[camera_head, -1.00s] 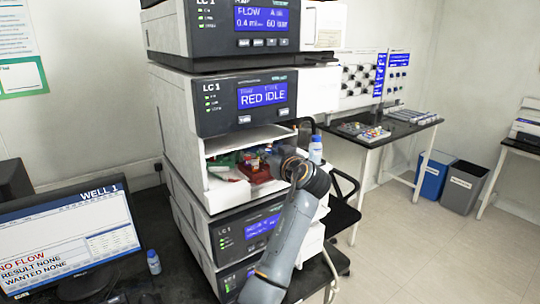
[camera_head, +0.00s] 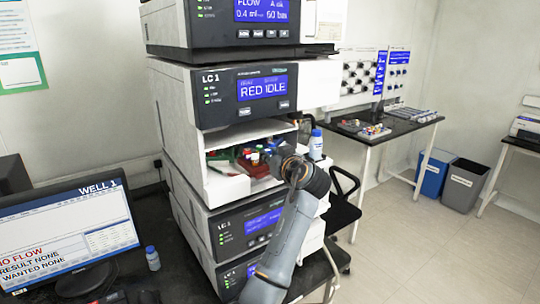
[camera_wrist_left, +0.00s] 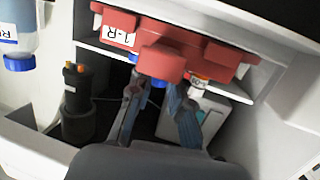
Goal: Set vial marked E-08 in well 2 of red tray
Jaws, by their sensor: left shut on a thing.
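The red tray (camera_wrist_left: 107,23) fills the top of the left wrist view, with a label reading "1-R" and a red tab at its front. My left gripper (camera_wrist_left: 158,84) has its fingers on either side of that tab (camera_wrist_left: 163,62) and appears shut on it. In the head view my left gripper (camera_head: 287,164) is at the open bay of the LC 1 stack, partly covering the tray. Several vials with coloured caps (camera_head: 262,155) show beside it. No vial marking is readable, so I cannot tell which is E-08. The wells are hidden. My right gripper is not in view.
A green tray (camera_head: 216,156) sits left in the bay, under a white housing. A blue-capped bottle (camera_head: 316,145) stands right of my gripper. The monitor (camera_head: 62,238) reads "WELL 1" and "NO FLOW"; a small bottle (camera_head: 152,258) stands beside it. The stack display (camera_head: 263,91) reads "RED IDLE".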

